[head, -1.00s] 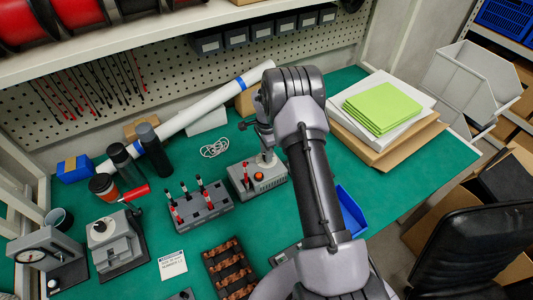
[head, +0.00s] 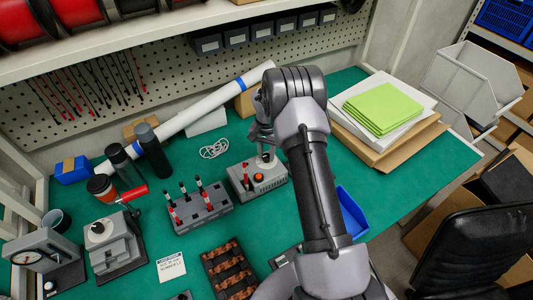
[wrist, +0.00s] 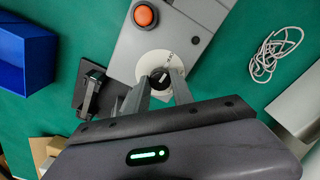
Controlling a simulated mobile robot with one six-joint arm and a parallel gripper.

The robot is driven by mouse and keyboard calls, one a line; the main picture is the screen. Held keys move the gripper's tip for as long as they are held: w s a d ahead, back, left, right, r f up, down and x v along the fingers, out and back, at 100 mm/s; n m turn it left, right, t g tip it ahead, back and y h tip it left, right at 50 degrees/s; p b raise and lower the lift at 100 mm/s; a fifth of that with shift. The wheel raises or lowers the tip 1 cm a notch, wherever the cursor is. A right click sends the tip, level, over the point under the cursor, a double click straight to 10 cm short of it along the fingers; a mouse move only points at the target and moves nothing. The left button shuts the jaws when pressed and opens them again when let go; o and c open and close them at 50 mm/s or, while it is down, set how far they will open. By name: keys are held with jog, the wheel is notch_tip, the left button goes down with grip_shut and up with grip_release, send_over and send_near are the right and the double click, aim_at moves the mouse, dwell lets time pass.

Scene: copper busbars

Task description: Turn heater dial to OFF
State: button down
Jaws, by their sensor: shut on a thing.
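The heater unit (head: 257,181) is a grey box with an orange button (head: 259,177) on the green bench. In the wrist view the box shows again (wrist: 180,28), with its orange button (wrist: 144,15). The heater dial (wrist: 159,77) is a small black knob with a pale pointer line, on a white disc (wrist: 148,62). My gripper (wrist: 160,84) is shut on the dial, one finger on each side. In the head view my gripper (head: 265,154) is over the unit's back part, and the dial is largely hidden.
A grey block with red and black handles (head: 202,208) stands left of the heater. A white cable coil (head: 214,149) lies behind it. A blue bin (head: 352,214) is right of my arm. A dark tray with copper pieces (head: 230,269) lies in front.

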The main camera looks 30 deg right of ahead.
aim_at(267, 156)
jog(key=shift+n, duration=0.4)
jog(key=c, duration=1.1)
grip_release()
jog(key=shift+r, duration=0.15)
notch_tip(267, 156, up, 17)
jog(key=p, duration=0.4)
